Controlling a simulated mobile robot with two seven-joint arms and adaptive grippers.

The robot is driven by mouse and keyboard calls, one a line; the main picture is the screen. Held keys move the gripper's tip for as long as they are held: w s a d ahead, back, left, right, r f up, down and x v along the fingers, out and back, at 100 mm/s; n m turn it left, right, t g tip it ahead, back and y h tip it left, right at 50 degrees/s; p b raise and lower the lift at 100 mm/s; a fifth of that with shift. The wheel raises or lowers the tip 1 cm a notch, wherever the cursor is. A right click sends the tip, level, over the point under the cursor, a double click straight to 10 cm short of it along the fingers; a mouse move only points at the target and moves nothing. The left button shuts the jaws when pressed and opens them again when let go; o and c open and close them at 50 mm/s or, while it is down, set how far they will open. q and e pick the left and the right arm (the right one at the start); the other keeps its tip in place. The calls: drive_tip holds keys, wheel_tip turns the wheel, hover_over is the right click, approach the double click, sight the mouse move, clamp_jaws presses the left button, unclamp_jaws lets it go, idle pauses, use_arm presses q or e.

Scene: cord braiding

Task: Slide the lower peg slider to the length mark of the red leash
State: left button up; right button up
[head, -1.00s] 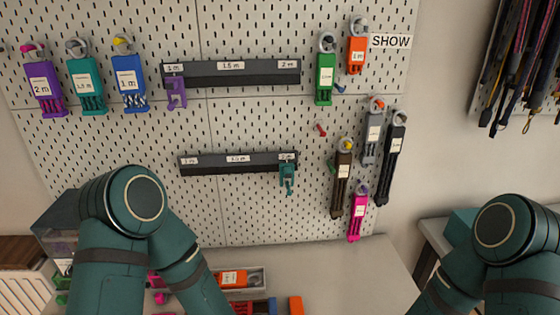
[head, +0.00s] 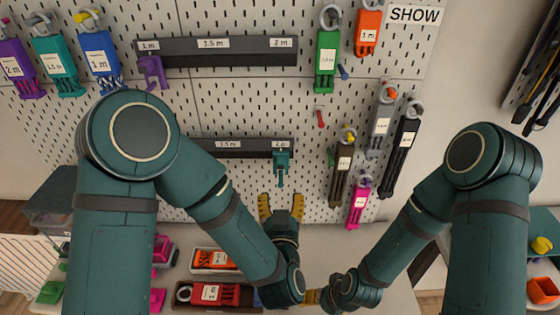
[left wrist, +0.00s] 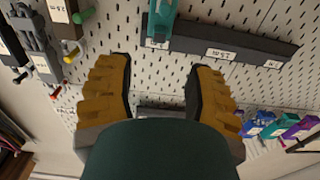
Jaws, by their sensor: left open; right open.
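The lower peg slider (head: 281,165) is teal and hangs at the 2 m end of the dark lower rail (head: 250,153). The 1.5 m mark shows on that rail; my left arm hides its left end. My left gripper (head: 281,206) is open and empty, with yellow fingers pointing up just below the slider. In the left wrist view the slider (left wrist: 160,22) appears beyond and between the fingertips (left wrist: 157,75), apart from them. The red leash (head: 232,294) lies in a tray at the bottom, its label reading 1 m. My right gripper (head: 312,297) is low, partly hidden and empty.
The upper rail (head: 220,52) carries a purple slider (head: 152,72) at 1 m. Several leashes hang on the pegboard at left and right; a brown one (head: 341,172) and a pink one (head: 358,205) are near the lower rail's right end. An orange leash (head: 215,259) lies below.

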sight(281, 168)
use_arm(q)
drive_tip(key=w+p, duration=0.1)
drive_tip(key=w, duration=1.1)
drive_tip(key=shift+w, duration=0.25)
clamp_jaws()
